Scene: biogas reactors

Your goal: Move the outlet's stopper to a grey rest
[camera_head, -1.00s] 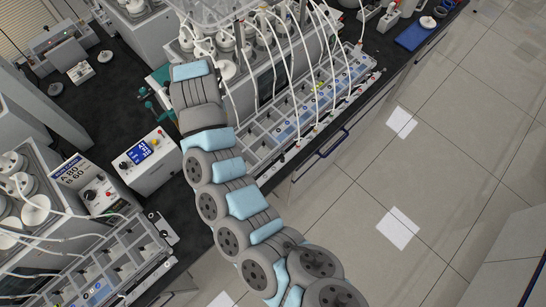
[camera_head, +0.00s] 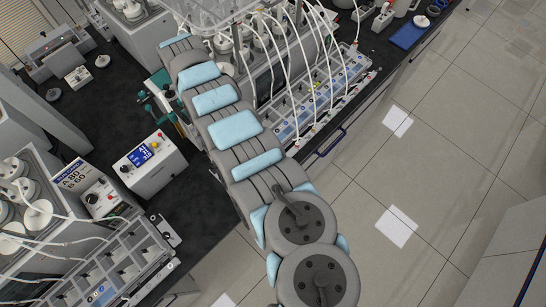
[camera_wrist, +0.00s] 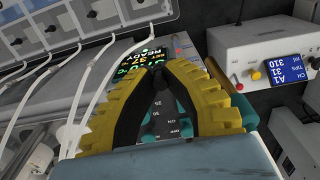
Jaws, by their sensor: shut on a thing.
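My gripper (camera_wrist: 159,74) shows in the wrist view with its two yellow-and-black fingers closing to a point. A small dark piece (camera_wrist: 158,80) sits between the fingertips; it may be the stopper, but its shape is mostly hidden. A unit with a lit screen reading READY (camera_wrist: 148,60) lies behind the tips. Small grey round pieces stand on the black bench at the far left, one at the edge (camera_head: 54,94) and one farther right (camera_head: 102,61); I cannot tell whether either is a grey rest.
A white control box with a blue display (camera_head: 150,162) stands left of my arm; its knobs and display also show in the wrist view (camera_wrist: 288,70). White tubes (camera_head: 290,60) arch over the grey compartment rack (camera_head: 330,95). Teal parts (camera_head: 160,95) stand close beside my arm.

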